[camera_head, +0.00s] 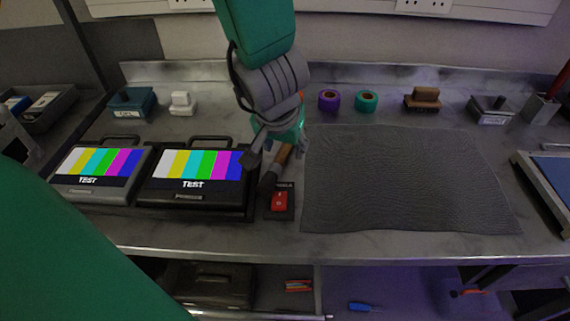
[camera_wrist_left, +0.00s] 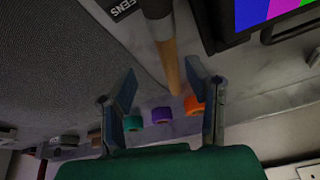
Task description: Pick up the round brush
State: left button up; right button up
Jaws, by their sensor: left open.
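The round brush has a wooden handle (camera_head: 284,154) and a dark round head (camera_head: 267,182). It lies on the grey bench between the right test-screen case and the dark mat. In the left wrist view the handle (camera_wrist_left: 168,65) runs between my open fingers and the grey head (camera_wrist_left: 156,9) is cut off at the top edge. My left gripper (camera_head: 270,150) is open over the handle end in the head view, and its fingers also show in the left wrist view (camera_wrist_left: 162,72). I cannot tell whether they touch the handle. My right gripper is not in view.
Two cases with colour-bar screens (camera_head: 196,165) stand left of the brush. The dark mat (camera_head: 410,180) lies to the right. Purple (camera_head: 329,100) and teal (camera_head: 366,101) rolls stand behind.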

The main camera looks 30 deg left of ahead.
aim_at(283, 154)
pick_arm(q)
jog(key=shift+f, duration=0.15)
jog(key=f+b, duration=0.1)
jog(key=w+a+f+b, duration=0.1)
jog(key=f, duration=0.1)
jog(key=w+a+f+b, duration=0.1)
jog(key=b, duration=0.1)
jog(key=shift+a+f, duration=0.2)
jog(key=shift+f, duration=0.2)
jog(key=shift+s+d+r, duration=0.1)
jog(key=shift+d+r, duration=0.05)
jog(key=shift+d, duration=0.45)
grip_shut()
jog(key=shift+a, duration=0.15)
